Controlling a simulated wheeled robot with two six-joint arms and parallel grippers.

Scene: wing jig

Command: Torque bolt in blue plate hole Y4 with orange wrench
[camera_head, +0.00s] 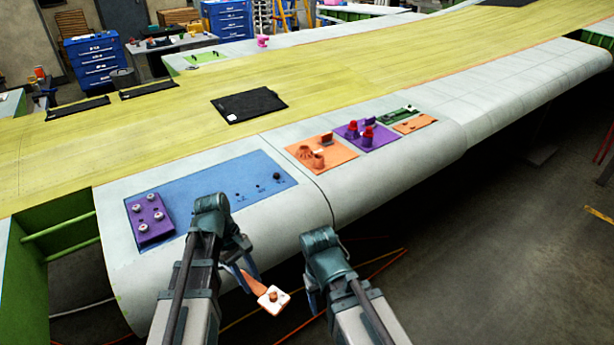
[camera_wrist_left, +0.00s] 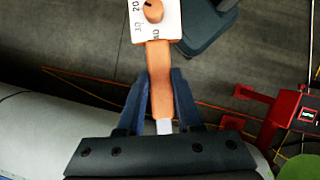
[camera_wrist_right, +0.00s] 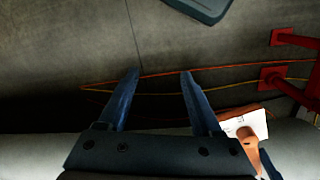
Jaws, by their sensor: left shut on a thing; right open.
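The orange wrench (camera_head: 254,284) has a white square dial head (camera_head: 272,300) with a round orange knob. My left gripper (camera_wrist_left: 161,92) is shut on its handle (camera_wrist_left: 160,62) and holds it in the air off the wing's front edge. The wrench also shows at the lower right of the right wrist view (camera_wrist_right: 247,143). The blue plate (camera_head: 205,187) lies on the wing beyond my left arm, which hides part of its front. Several small dark bolts or holes (camera_head: 257,188) show on its right half; I cannot read their labels. My right gripper (camera_wrist_right: 160,78) is open and empty, beside the wrench.
A purple block (camera_head: 150,220) with several pale knobs sits on the blue plate's left end. Right of the plate are an orange mat (camera_head: 300,150) with orange parts, a purple mat (camera_head: 382,142) with red-and-purple parts and a green tray (camera_head: 397,116). Open floor lies below the wing edge.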

